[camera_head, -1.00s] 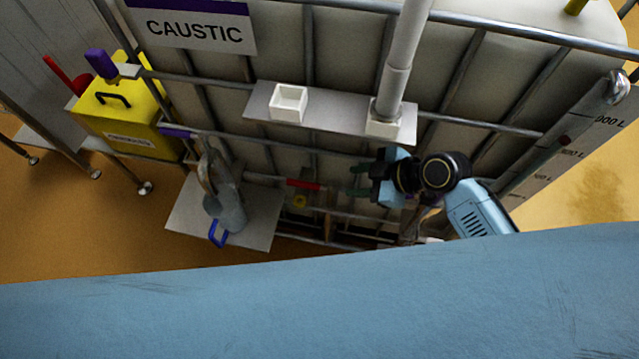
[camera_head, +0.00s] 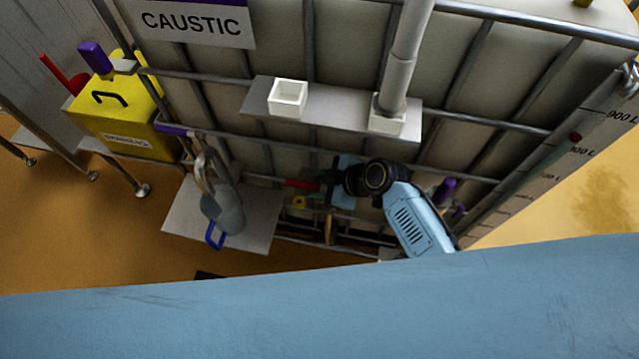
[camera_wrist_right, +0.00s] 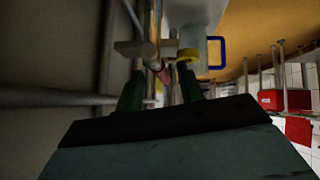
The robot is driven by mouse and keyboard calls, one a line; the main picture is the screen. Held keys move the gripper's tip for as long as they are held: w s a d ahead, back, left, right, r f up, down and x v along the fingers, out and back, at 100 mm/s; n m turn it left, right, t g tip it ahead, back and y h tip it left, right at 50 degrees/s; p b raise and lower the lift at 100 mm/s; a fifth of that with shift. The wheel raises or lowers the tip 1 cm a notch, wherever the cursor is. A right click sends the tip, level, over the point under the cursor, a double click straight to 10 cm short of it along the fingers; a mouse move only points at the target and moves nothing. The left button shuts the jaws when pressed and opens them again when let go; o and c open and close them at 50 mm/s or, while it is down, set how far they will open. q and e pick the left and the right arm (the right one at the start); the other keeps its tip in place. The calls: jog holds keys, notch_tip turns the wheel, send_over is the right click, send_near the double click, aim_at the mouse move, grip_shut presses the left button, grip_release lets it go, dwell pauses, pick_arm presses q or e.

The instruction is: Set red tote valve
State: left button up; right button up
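The caustic tote (camera_head: 340,55) is a pale tank in a metal cage. Low on its front is a red valve handle (camera_head: 302,184) with a yellow ring (camera_head: 299,202) just below it. My right gripper (camera_head: 326,180) is just right of the red handle, partly hidden by its own wrist. In the right wrist view its two green fingers (camera_wrist_right: 160,92) are apart. The red handle (camera_wrist_right: 163,74) shows between and beyond their tips, with the yellow ring (camera_wrist_right: 187,55) at the right finger. Contact cannot be told. My left gripper is not in view.
A grey jug with a blue handle (camera_head: 222,205) stands on a plate (camera_head: 185,225) left of the valve. A shelf (camera_head: 340,110) with a white box (camera_head: 288,97) and a pipe (camera_head: 400,65) is above. A yellow container (camera_head: 115,120) is at left.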

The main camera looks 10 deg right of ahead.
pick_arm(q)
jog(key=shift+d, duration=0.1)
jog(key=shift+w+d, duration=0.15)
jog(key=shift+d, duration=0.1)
pick_arm(e)
grip_shut()
